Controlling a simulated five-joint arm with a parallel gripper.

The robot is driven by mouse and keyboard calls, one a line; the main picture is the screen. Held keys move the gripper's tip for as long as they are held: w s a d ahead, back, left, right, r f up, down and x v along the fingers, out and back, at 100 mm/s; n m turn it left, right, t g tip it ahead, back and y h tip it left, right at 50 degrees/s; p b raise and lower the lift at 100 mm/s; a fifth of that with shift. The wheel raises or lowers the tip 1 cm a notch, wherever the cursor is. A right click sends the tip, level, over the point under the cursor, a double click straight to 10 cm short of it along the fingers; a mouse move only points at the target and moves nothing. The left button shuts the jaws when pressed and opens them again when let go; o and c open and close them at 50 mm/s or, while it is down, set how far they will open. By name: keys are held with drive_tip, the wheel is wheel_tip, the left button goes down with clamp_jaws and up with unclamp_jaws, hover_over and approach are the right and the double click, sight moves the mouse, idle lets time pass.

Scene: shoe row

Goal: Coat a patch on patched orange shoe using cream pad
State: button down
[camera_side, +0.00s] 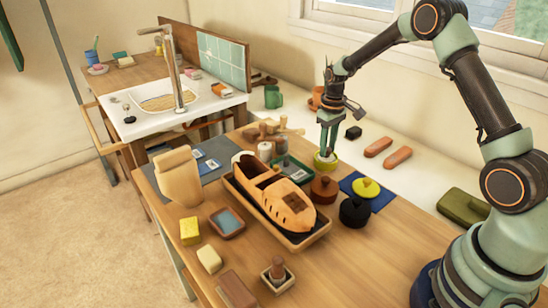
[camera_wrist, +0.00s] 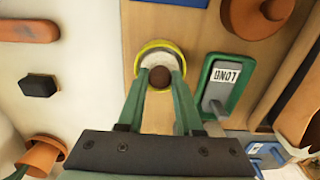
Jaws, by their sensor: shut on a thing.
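The orange shoe (camera_side: 268,190) lies in a long wooden tray (camera_side: 310,241) on the table. A darker brown patch (camera_side: 294,201) shows on its upper side. My gripper (camera_side: 326,152) points down at a yellow-rimmed round tin (camera_side: 325,165) beyond the tray. In the wrist view, my gripper (camera_wrist: 160,76) is shut on a round brown knob (camera_wrist: 159,77), seemingly the handle of the cream pad. The knob stands inside the yellow-rimmed tin (camera_wrist: 152,45), over a whitish surface. Pad and whitish filling cannot be told apart.
A yellow lid (camera_side: 367,187) lies on a blue cloth (camera_side: 383,201). Brown (camera_side: 323,189) and black (camera_side: 354,211) round tins stand between cloth and shoe tray. A green tray labelled LONG (camera_wrist: 222,101) is close to the tin. A brown-knobbed piece (camera_side: 278,271) stands near the front edge.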

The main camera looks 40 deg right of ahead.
sight(328, 149)
drive_tip(key=shift+f, duration=0.15)
drive_tip(key=shift+r, duration=3.6)
